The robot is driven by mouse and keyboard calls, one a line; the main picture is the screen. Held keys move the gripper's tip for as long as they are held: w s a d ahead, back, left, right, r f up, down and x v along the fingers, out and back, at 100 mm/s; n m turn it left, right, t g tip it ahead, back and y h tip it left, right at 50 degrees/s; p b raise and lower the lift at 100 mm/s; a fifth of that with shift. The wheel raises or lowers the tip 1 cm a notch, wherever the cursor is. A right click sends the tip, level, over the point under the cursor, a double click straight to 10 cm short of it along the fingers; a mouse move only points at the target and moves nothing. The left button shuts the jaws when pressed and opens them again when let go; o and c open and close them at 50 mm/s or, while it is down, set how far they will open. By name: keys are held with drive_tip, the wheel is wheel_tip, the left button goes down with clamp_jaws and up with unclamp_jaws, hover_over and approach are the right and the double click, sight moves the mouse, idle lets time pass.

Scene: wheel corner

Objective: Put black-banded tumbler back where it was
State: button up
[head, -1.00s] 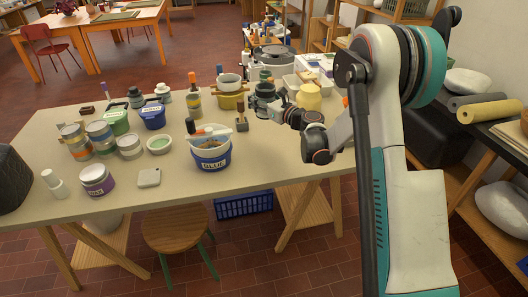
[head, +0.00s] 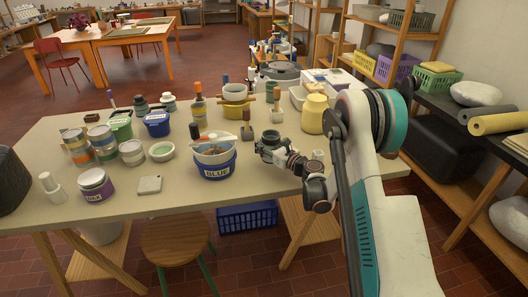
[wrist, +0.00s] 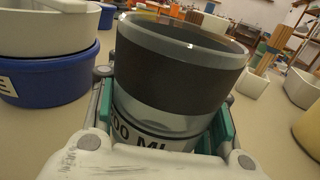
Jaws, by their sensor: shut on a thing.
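The black-banded tumbler, a clear cup with a wide dark band and "ML" lettering below it, fills the middle of the wrist view (wrist: 180,65). My gripper (wrist: 170,125) is shut around its lower part, with a teal-lined finger on each side. The tumbler looks slightly tilted in that view, and its base is hidden. In the head view my gripper (head: 272,152) is over the front right part of the table, right of the blue bucket, with the dark tumbler (head: 270,137) in it. I cannot tell whether its base touches the table.
The blue bucket (head: 218,168) with a white bowl stands close on the left. Stacked bowls (head: 236,97) are farther back.

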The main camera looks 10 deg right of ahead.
wheel_tip(320, 180, down, 3)
drive_tip(key=shift+f+b, duration=0.1)
drive_tip(key=shift+b, duration=0.3)
drive_tip(key=o, duration=1.5)
drive_tip(key=shift+o, duration=0.2)
